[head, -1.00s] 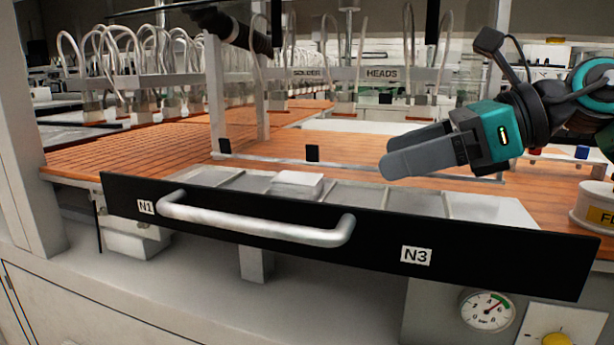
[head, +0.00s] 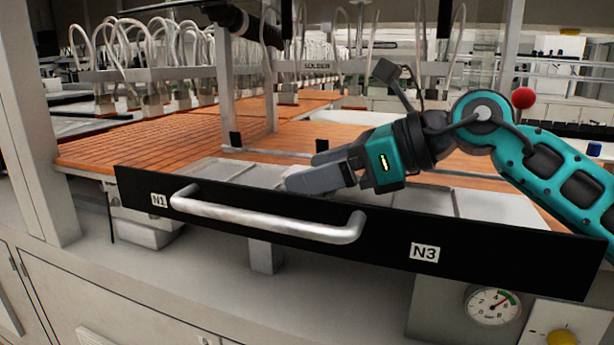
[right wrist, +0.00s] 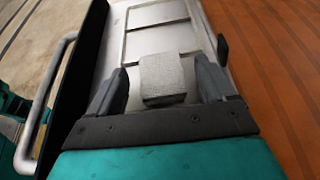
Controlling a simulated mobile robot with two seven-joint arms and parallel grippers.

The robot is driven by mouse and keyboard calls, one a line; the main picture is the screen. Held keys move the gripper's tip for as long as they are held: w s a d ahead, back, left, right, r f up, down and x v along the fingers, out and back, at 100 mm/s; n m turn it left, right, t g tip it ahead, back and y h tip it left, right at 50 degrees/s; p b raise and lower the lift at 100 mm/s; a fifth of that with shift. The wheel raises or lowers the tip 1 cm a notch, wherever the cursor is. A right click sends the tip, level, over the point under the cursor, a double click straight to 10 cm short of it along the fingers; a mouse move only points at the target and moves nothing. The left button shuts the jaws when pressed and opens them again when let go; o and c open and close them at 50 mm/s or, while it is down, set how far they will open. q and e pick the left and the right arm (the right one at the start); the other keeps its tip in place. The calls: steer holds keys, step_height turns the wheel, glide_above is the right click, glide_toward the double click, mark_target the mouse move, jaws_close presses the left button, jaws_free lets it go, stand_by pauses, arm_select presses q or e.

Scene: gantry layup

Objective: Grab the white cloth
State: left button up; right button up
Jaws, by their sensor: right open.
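The white cloth (right wrist: 162,78) is a folded, block-like pad lying in a compartment of the open drawer. In the right wrist view it sits between the two fingers of my right gripper (right wrist: 165,90), with a gap on each side. In the head view my right gripper (head: 305,178) is over the drawer and hides nearly all of the cloth. The gripper is open and holds nothing. The drawer's black front (head: 385,235) carries a metal handle (head: 265,218) and labels N1 and N3. My left gripper is not in view.
Thin dividers split the drawer tray (head: 480,205); its other visible compartments look empty. An orange slatted bench top (head: 140,150) lies behind the drawer. A pressure gauge (head: 493,305) and a yellow knob (head: 563,338) are below at the right. Metal posts and hoses stand behind.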

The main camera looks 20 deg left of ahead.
steer(key=shift+a+f, duration=0.1)
steer(key=shift+a, duration=0.15)
steer(key=shift+c, duration=0.4)
steer(key=c, duration=1)
steer(key=shift+o, duration=0.2)
